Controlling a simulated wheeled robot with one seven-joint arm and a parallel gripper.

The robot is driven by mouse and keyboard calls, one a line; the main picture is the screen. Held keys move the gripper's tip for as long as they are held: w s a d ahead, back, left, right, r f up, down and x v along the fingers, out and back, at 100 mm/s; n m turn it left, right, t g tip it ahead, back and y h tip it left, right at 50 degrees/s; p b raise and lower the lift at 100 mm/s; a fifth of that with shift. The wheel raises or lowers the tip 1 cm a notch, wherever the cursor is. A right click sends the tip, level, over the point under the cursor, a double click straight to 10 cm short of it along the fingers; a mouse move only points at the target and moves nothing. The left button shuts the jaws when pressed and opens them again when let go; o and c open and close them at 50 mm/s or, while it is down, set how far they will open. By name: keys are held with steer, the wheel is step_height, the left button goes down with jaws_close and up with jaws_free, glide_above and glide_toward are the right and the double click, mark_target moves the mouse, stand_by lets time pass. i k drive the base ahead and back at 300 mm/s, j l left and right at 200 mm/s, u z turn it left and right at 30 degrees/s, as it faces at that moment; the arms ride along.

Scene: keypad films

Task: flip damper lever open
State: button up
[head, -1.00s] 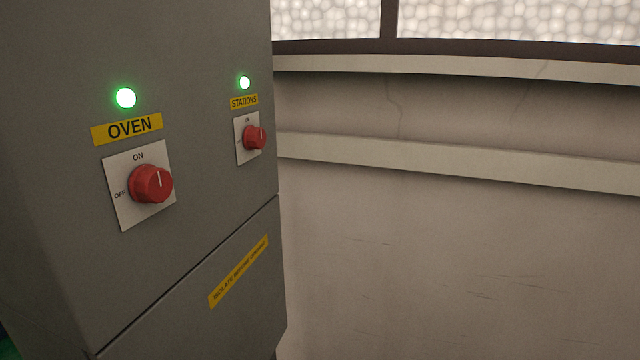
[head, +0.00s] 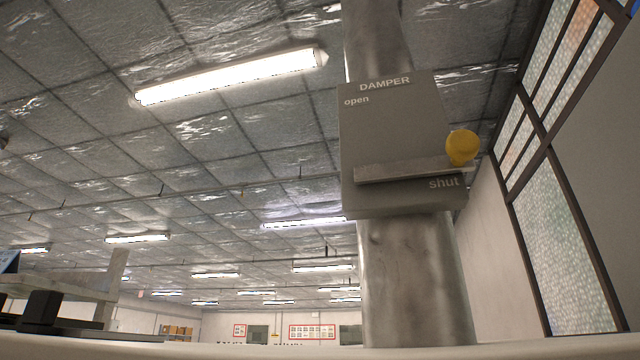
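The damper plate (head: 392,130) is a grey panel fixed on a vertical metal duct, marked "DAMPER" at the top, "open" at its upper left and "shut" at its lower right. The damper lever (head: 405,171) is a flat metal bar lying nearly level across the lower part of the plate. Its yellow knob (head: 461,147) is at the right end, just above the word "shut". No gripper shows in the head view, and nothing is seen touching the lever.
The metal duct (head: 415,285) runs above and below the plate. A pale surface edge (head: 250,351) crosses the bottom of the view. A framed window (head: 565,220) and wall stand at the right. Lit ceiling lamps (head: 230,76) hang overhead.

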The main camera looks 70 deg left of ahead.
mark_target(462, 146)
steer(key=l+u, duration=0.1)
steer(key=u, duration=0.35)
steer(key=l+u, duration=0.15)
steer(key=u, duration=0.35)
steer(key=l+u, duration=0.1)
steer(key=u, duration=0.35)
